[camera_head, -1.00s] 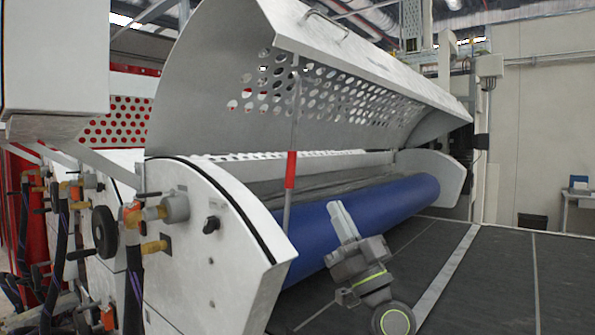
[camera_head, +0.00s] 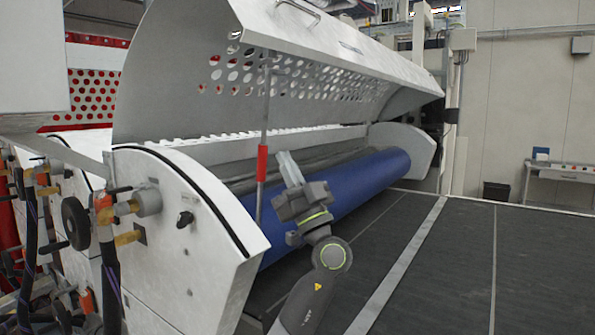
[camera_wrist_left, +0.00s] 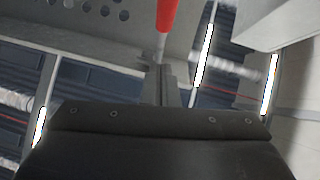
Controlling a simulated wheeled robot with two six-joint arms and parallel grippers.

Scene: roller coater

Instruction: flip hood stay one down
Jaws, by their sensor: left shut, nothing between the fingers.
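The hood stay (camera_head: 262,165) is a thin grey rod with a red sleeve. It stands upright between the white side panel and the raised, perforated hood (camera_head: 330,55). My left gripper (camera_head: 284,160) is shut and empty, pointing up just right of the red sleeve in the head view. In the left wrist view the red sleeve (camera_wrist_left: 166,14) hangs at top centre, right above the closed fingertips (camera_wrist_left: 160,70). I cannot tell whether the fingers touch the rod. My right gripper is not in view.
The blue roller (camera_head: 350,185) lies under the hood behind my left gripper. The white side panel (camera_head: 170,220) with knobs and hoses stands at the left. The dark conveyor bed (camera_head: 450,260) is open at the right.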

